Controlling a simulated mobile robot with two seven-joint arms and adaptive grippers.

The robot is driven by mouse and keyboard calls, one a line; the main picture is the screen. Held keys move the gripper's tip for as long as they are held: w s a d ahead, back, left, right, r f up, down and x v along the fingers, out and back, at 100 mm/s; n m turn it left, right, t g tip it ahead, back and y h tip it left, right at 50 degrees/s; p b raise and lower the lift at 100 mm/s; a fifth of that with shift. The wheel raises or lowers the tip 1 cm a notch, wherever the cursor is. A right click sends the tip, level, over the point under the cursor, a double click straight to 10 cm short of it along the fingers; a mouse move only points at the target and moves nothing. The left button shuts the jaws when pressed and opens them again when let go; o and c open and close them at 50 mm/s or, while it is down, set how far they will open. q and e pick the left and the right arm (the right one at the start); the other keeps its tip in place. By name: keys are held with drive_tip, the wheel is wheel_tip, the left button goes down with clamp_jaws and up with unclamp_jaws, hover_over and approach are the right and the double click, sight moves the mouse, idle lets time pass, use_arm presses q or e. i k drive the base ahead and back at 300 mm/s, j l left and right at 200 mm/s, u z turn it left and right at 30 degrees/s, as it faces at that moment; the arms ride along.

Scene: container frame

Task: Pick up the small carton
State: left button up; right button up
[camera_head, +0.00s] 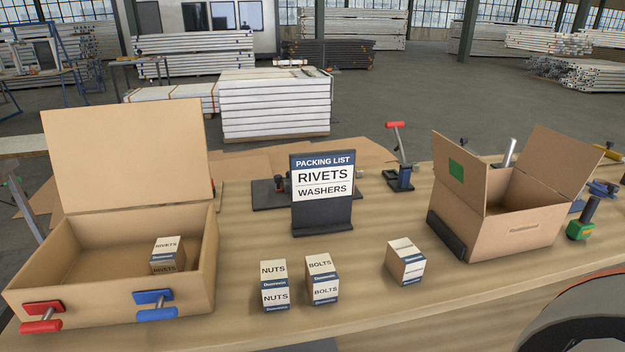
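Three small cartons stand on the table between the two larger boxes: a NUTS carton (274,286), a BOLTS carton (322,279) close to its right, and a carton with a label too small to read (405,262) further right, turned at an angle. A RIVETS carton (167,256) sits inside the open box at left. A packing list sign (323,190) behind them reads RIVETS and WASHERS. Neither of my grippers is in view.
The box (110,285) at left has a raised lid and red and blue clamps in front. An open cardboard box (515,235) stands at right. Hand clamps (400,175) stand at the back. The table (365,310) is clear between the cartons and the cardboard box.

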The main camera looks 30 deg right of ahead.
sight(404, 260)
drive_tip(key=z, duration=1.55)
